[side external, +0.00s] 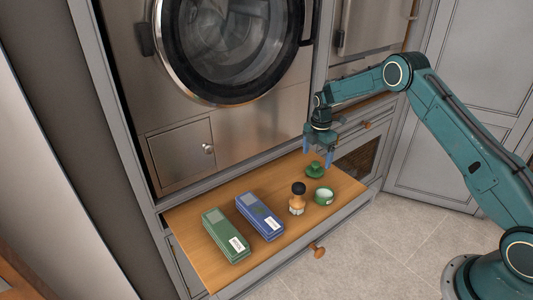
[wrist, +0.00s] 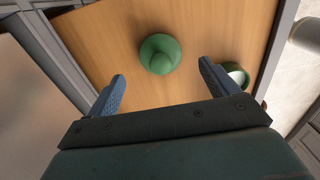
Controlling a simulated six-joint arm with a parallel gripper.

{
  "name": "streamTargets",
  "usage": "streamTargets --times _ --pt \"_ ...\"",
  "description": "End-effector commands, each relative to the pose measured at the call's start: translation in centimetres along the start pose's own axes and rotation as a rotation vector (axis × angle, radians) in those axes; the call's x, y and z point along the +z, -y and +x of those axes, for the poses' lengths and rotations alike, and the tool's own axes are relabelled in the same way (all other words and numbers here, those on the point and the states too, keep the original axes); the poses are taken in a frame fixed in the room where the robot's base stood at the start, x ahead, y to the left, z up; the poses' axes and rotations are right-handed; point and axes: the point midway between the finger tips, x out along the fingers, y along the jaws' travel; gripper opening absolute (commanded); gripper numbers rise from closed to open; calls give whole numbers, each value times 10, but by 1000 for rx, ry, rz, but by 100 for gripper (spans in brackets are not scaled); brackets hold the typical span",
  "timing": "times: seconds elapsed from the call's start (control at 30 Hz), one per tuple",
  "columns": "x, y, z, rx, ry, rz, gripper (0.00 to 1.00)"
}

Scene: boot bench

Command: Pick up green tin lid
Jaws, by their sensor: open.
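The green tin lid (side external: 315,170) lies on the wooden board towards its right end, with its round knob up. In the wrist view the lid (wrist: 160,54) lies beyond the fingertips, between their lines and a little left of the middle. My gripper (side external: 318,152) is above the lid, pointing down, apart from it. Its two blue fingers are spread and empty in the wrist view (wrist: 162,70). The open green tin (side external: 324,196) stands just in front of the lid, and partly shows behind the right finger in the wrist view (wrist: 237,75).
A brush with a dark round knob (side external: 298,198) stands left of the tin. A blue box (side external: 260,216) and a green box (side external: 226,235) lie further left on the wooden board (side external: 187,222). A washing machine front (side external: 235,45) rises behind.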

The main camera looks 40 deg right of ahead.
Motion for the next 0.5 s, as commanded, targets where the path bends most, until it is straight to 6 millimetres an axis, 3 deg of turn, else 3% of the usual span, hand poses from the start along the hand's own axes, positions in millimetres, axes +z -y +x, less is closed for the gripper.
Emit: streamTargets --times 0.5 --pt "3 1 48 -1 0 0 86"
